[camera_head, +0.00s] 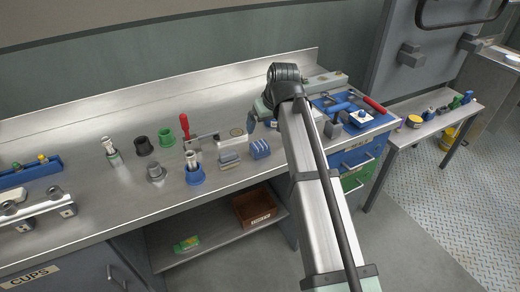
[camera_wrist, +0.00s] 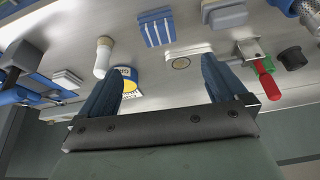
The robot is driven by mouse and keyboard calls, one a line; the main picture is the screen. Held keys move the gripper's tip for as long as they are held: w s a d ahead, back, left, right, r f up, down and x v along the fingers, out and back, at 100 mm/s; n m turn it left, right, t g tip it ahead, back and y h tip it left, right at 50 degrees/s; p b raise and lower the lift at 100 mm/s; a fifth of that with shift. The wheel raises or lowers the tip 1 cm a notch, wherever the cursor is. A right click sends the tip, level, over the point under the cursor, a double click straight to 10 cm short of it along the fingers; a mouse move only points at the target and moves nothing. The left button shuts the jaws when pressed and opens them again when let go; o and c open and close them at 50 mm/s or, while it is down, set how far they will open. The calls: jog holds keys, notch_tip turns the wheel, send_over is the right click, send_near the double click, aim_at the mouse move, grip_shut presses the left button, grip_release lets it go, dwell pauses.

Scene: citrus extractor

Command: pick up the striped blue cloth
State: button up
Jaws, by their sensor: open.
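The striped blue cloth (camera_head: 260,149) is a small folded block with pale stripes. It lies on the metal bench near the front edge, just left of my arm in the head view. In the wrist view the cloth (camera_wrist: 157,27) is near the top, beyond my fingertips and between their lines. My gripper (camera_wrist: 164,68) is open with nothing between its two dark blue fingers. In the head view my gripper (camera_head: 252,121) is above the bench, behind the cloth, and partly hidden by my arm.
A grey folded stack (camera_head: 229,158) lies close left of the cloth. A white-capped bottle (camera_wrist: 103,57) is beside my finger in the wrist view. Blue drawers (camera_head: 360,156) stand right of my arm.

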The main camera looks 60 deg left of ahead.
aim_at(260, 145)
jog(key=shift+n, duration=0.3)
jog(key=x, duration=1.4)
jog(key=shift+w+d+f, duration=0.1)
jog(key=shift+d, duration=0.25)
jog(key=shift+c, duration=0.2)
jog(key=c, duration=1)
jog(key=shift+r, duration=5.05)
